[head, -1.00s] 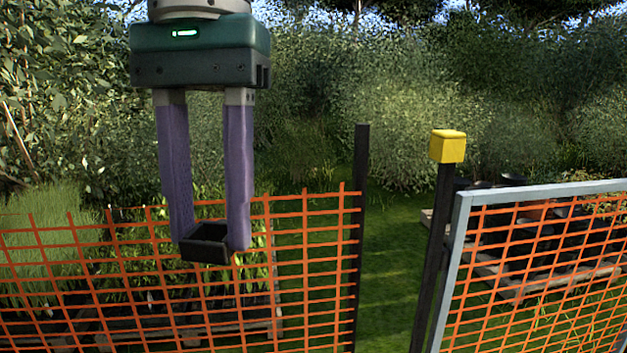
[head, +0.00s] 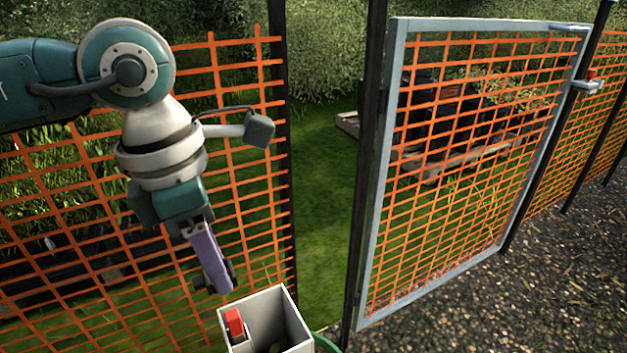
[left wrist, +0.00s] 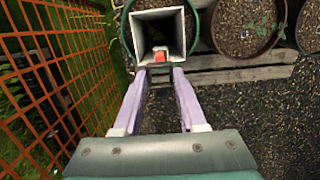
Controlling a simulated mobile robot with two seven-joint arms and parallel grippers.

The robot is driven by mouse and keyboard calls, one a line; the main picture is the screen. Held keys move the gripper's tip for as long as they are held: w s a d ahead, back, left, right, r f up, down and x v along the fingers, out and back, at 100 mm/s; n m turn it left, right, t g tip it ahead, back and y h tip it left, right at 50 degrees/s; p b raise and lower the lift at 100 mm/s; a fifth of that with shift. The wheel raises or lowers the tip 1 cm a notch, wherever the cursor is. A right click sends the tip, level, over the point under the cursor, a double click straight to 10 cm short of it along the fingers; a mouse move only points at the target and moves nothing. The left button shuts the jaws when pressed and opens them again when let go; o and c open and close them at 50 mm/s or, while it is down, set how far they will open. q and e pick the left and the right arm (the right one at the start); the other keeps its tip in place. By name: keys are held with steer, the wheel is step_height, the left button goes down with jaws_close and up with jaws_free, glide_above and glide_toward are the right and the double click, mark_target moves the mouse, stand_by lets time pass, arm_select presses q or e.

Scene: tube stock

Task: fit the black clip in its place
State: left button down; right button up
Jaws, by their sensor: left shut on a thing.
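My left gripper (head: 218,278) is shut on the black clip (head: 229,268), a small dark piece mostly hidden behind the fingers in the head view. In the left wrist view the clip (left wrist: 160,73) sits between the purple fingertips, just short of a white square tube (left wrist: 135,32). The tube, open at the top, also stands in the head view (head: 285,318), below and right of the fingertips. A red piece (head: 234,322) is on the tube's near side; it also shows in the wrist view (left wrist: 159,57). I cannot tell whether clip and tube touch. My right gripper is not in view.
An orange mesh fence (head: 70,200) runs close behind my left arm. A grey-framed mesh gate (head: 393,110) stands to the right, with a dark post (head: 366,150) beside it. In the wrist view, soil-filled round tubs (left wrist: 245,20) and wooden boards (left wrist: 225,80) lie beyond and right.

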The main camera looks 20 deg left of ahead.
mark_target(231, 314)
arm_select(q)
steer(key=shift+f+b, duration=2.4)
steer(key=shift+f, duration=0.55)
steer(key=shift+w, duration=0.1)
steer(key=shift+f+b, duration=0.6)
steer(key=shift+f, duration=0.3)
steer(key=shift+b, duration=0.3)
steer(key=shift+f+b, duration=1.25)
steer(key=shift+f, duration=0.25)
